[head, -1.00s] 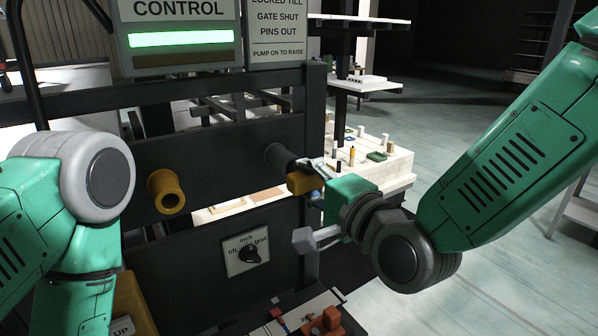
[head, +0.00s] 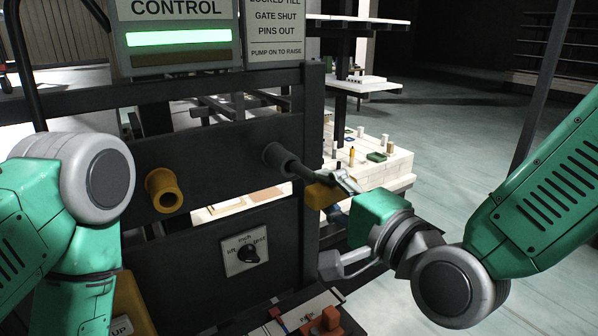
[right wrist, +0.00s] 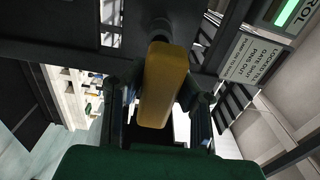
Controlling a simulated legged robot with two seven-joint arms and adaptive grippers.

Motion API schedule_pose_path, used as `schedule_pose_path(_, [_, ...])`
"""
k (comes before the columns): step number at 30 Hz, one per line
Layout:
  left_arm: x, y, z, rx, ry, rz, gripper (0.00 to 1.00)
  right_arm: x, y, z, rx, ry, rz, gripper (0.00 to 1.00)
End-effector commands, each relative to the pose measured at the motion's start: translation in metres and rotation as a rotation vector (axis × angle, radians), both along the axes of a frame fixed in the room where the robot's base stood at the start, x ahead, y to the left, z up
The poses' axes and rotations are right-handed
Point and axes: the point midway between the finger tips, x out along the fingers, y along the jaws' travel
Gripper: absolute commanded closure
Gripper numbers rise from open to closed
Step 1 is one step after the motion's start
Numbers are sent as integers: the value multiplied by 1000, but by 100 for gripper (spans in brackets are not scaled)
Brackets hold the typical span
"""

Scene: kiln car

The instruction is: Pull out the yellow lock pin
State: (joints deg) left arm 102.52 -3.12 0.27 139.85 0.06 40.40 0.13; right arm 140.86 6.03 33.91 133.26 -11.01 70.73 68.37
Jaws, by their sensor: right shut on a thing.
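The lock pin's yellow handle (head: 322,195) is in front of the dark panel, right of its middle. A grey shaft (head: 298,170) runs from the handle back to a dark round collar (head: 277,157) on the panel. My right gripper (head: 337,190) is shut on the yellow handle. In the right wrist view the handle (right wrist: 160,85) stands between the two dark fingers of my right gripper (right wrist: 160,105), with the shaft end towards the panel. My left arm shows at the left, but its gripper is out of view.
A dial plate (head: 245,250) is below. The control sign (head: 180,35) with a lit green bar is above.

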Motion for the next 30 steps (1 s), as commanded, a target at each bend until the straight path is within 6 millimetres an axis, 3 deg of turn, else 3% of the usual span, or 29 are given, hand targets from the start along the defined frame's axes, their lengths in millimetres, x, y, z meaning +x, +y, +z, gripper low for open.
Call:
schedule_pose_path(6, [0, 0, -2, 0, 0, 0, 20, -13, -10, 0, 1, 0, 0, 100])
schedule_pose_path(18, [0, 0, -2, 0, 0, 0, 20, -17, -12, 1, 1, -2, 0, 100])
schedule_pose_path(30, [0, 0, -6, 0, 0, 0, 20, -49, -35, 0, 2, -1, 1, 100])
